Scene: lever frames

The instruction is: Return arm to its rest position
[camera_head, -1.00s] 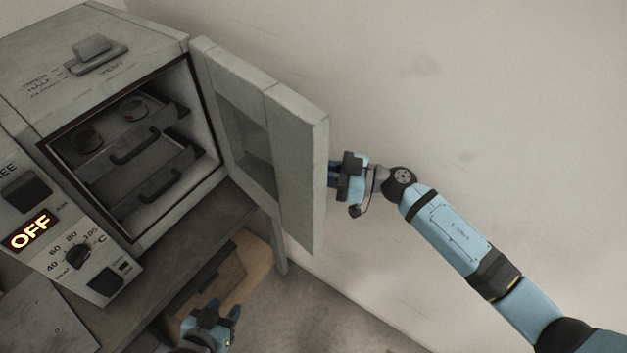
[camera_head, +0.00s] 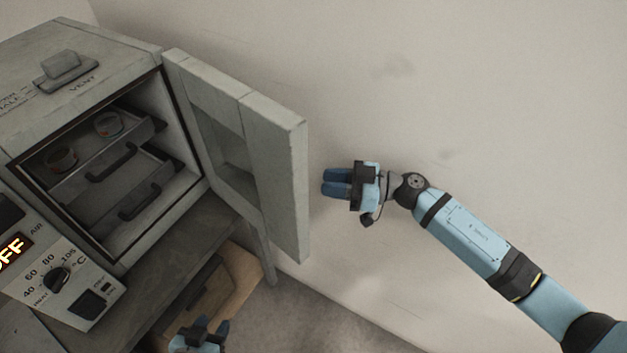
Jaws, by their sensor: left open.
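My right arm comes in from the lower right. Its gripper (camera_head: 328,182) is in clear air to the right of the oven's open door (camera_head: 275,165), with a gap between fingertips and door. The two blue fingers lie close together and hold nothing visible; whether they are fully shut is unclear. My left gripper (camera_head: 211,328) shows at the bottom edge, below the oven and in front of a brown box. Its blue fingers are apart and nothing shows between them. The rest of the left arm is out of view.
The grey oven (camera_head: 100,100) stands at the left with its door swung wide. Inside are pull-out shelves (camera_head: 110,165) with handles; two small round containers (camera_head: 108,124) sit on the upper one. A brown box (camera_head: 235,285) is below. The pale wall is behind my right arm.

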